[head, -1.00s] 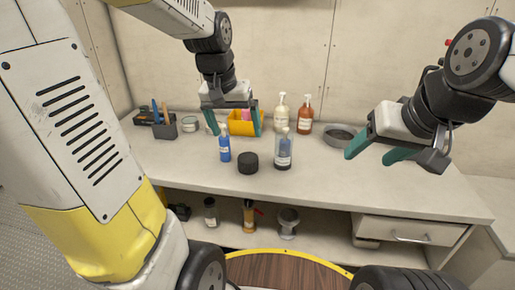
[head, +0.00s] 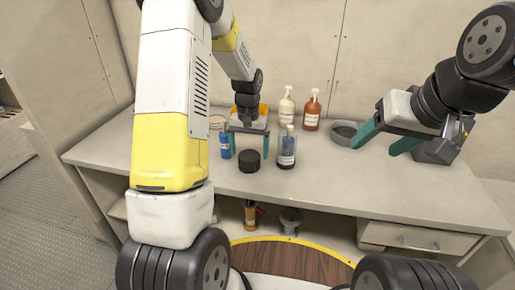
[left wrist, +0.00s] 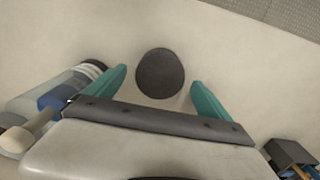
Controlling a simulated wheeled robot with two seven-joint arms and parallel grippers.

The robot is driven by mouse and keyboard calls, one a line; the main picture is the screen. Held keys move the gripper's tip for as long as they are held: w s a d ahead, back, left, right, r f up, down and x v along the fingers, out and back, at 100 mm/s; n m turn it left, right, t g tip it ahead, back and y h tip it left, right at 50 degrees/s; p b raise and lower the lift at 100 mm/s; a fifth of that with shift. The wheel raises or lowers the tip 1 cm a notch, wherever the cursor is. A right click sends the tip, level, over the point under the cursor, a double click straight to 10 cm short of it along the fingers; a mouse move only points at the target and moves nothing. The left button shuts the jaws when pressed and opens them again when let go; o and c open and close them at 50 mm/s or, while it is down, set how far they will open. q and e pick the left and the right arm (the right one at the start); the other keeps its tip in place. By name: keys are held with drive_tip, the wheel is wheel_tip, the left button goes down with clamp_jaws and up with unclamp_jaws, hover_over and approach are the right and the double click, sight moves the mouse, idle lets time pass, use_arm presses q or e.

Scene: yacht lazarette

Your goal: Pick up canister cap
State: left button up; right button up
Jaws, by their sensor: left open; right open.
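The canister cap (head: 249,161) is a black round cap on the counter, between a small blue bottle and a clear bottle. In the left wrist view the cap (left wrist: 160,74) lies ahead of and between the two teal fingers. My left gripper (head: 248,146) is open, above and just behind the cap, and does not visibly touch it; its fingers also show in the left wrist view (left wrist: 160,88). My right gripper (head: 385,142) is open and empty at the right side of the counter, well away from the cap.
A blue pump bottle (head: 225,145) stands left of the cap and a clear bottle with dark contents (head: 287,149) right of it. A white bottle (head: 286,108), an orange-brown bottle (head: 312,112) and a grey round dish (head: 345,135) stand behind. The counter (head: 340,180) in front is clear.

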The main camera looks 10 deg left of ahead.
sight(249, 155)
use_arm(q)
drive_tip(key=shift+f, duration=1.6)
drive_tip(key=c, duration=1.4)
drive_tip(key=shift+r, duration=0.1)
drive_tip(key=shift+r, duration=0.55)
wheel_tip(249, 155, up, 2)
drive_tip(key=shift+r, duration=0.1)
drive_tip(key=shift+s+d+r, duration=0.15)
drive_tip(key=shift+s, duration=0.55)
drive_tip(key=s+d+r, duration=0.1)
drive_tip(key=s+d, duration=0.1)
drive_tip(key=s, duration=1.2)
drive_tip(key=shift+s+d+r, duration=0.15)
drive_tip(key=shift+s+d, duration=0.05)
drive_tip(key=shift+d, duration=0.2)
drive_tip(key=shift+w, duration=0.1)
